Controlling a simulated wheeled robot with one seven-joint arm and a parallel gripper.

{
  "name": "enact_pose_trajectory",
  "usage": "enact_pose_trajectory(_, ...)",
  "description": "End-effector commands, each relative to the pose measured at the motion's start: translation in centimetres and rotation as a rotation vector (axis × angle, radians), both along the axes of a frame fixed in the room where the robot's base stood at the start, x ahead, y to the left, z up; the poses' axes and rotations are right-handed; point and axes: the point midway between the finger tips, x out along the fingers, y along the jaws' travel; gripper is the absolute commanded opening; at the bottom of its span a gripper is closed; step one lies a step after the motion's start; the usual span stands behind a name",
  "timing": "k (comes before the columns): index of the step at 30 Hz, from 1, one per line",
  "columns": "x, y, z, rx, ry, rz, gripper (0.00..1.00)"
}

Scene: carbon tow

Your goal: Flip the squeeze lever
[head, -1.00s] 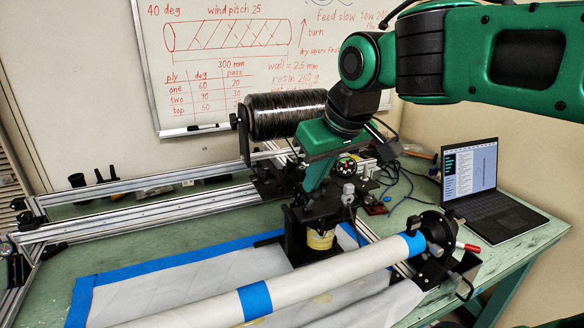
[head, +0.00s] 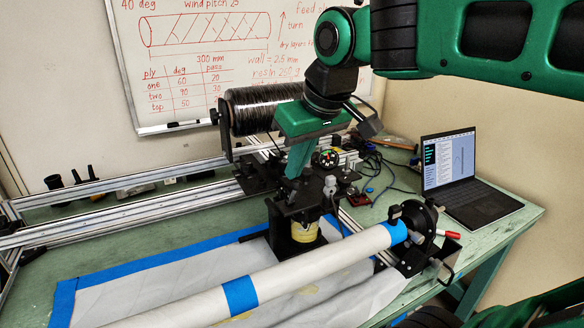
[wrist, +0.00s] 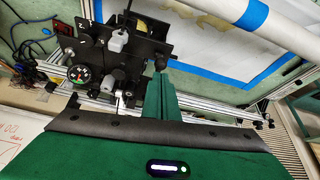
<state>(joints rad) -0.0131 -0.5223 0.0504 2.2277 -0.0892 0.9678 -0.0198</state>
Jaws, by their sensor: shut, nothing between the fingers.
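The winding carriage (head: 296,212) is a black block with a yellowish pot at its front, standing by the rails. A pale grey capped part (head: 330,186) sticks up on its right side; it also shows in the wrist view (wrist: 118,42). I cannot tell for sure which part is the squeeze lever. My gripper (head: 291,178) points down at the carriage top, its fingers together and empty. In the wrist view my gripper's fingertips (wrist: 160,72) are beside the black carriage plates. Whether they touch is unclear, and the green fingers hide part of the carriage in the head view.
A round gauge (wrist: 79,73) sits on the carriage near the fingers. A dark tow spool (head: 262,108) stands behind. A white tube with blue tape (head: 240,296) crosses in front. Aluminium rails (head: 120,205) run left; a laptop (head: 470,175) stands right.

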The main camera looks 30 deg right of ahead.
Motion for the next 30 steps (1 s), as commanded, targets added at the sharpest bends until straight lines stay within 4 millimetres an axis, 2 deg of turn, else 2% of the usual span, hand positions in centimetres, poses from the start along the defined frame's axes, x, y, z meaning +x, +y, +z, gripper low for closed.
enact_pose_trajectory(7,2.1,0.8,1.9,0.001,-0.003,0.005,0.00)
enact_pose_trajectory(21,-4.3,0.1,6.6,0.001,-0.010,0.000,0.00)
enact_pose_trajectory(30,-6.0,-0.1,7.8,0.001,-0.007,-0.001,0.00)
